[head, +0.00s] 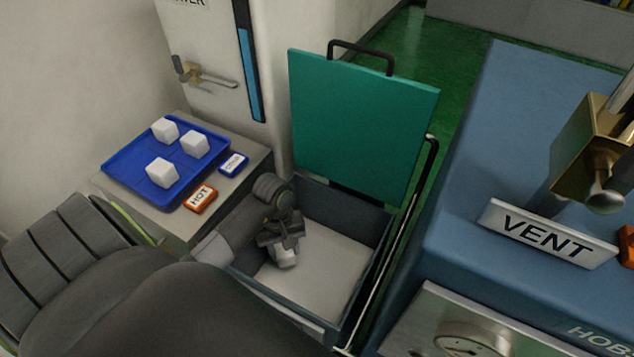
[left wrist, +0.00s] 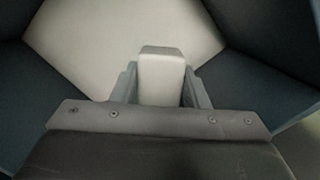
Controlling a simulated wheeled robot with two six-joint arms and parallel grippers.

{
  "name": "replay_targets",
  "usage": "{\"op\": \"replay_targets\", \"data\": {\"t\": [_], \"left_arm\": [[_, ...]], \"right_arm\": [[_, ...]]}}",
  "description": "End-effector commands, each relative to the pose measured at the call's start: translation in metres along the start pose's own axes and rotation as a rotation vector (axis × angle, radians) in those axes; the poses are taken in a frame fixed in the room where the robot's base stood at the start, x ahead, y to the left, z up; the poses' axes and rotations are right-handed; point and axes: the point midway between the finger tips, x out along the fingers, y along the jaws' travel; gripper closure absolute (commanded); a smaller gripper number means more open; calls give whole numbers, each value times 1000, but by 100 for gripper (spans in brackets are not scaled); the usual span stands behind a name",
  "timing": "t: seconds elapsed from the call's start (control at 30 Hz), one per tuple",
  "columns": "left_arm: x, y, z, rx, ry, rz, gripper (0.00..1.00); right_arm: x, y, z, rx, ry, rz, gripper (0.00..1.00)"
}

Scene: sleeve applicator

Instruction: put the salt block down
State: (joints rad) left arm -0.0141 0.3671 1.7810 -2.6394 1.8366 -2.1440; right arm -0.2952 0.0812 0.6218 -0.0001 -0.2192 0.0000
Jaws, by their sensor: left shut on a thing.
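My left gripper (head: 284,240) reaches down inside an open dark-walled bin and is shut on a white salt block (head: 286,258). In the left wrist view the salt block (left wrist: 160,78) stands between the two fingers of the gripper (left wrist: 160,88), with the pale bin floor (left wrist: 95,40) beyond it. I cannot tell whether the block touches the floor. The bin (head: 325,275) has its green lid (head: 360,125) raised at the back. My right gripper is not in view.
A blue tray (head: 130,188) with three white blocks (head: 163,171) sits on a side ledge at left. An orange HOT tag (head: 200,198) and a blue tag (head: 233,164) lie beside it. A blue machine with a VENT sign (head: 545,236) stands at right. A thin rail (head: 390,248) runs along the bin's right side.

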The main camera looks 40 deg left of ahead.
Motion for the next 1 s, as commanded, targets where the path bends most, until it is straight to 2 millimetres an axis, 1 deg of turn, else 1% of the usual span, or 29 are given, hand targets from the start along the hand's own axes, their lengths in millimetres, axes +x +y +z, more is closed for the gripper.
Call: {"op": "replay_targets", "data": {"t": [0.1, 0.3, 0.47, 0.7, 0.83, 1.0], "left_arm": [[18, 0, -2, -2, -3, -1, 94], [51, 0, -7, -2, -2, -2, 94], [64, 0, -10, 0, 0, 1, 94], [96, 0, -14, -1, -2, -1, 94], [104, 0, -15, 0, 0, -1, 94], [104, 0, -16, 0, 1, 0, 94]], "right_arm": [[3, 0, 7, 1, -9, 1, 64], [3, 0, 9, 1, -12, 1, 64], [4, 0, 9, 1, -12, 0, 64], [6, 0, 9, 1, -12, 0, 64], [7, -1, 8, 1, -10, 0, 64], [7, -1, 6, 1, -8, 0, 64]]}}
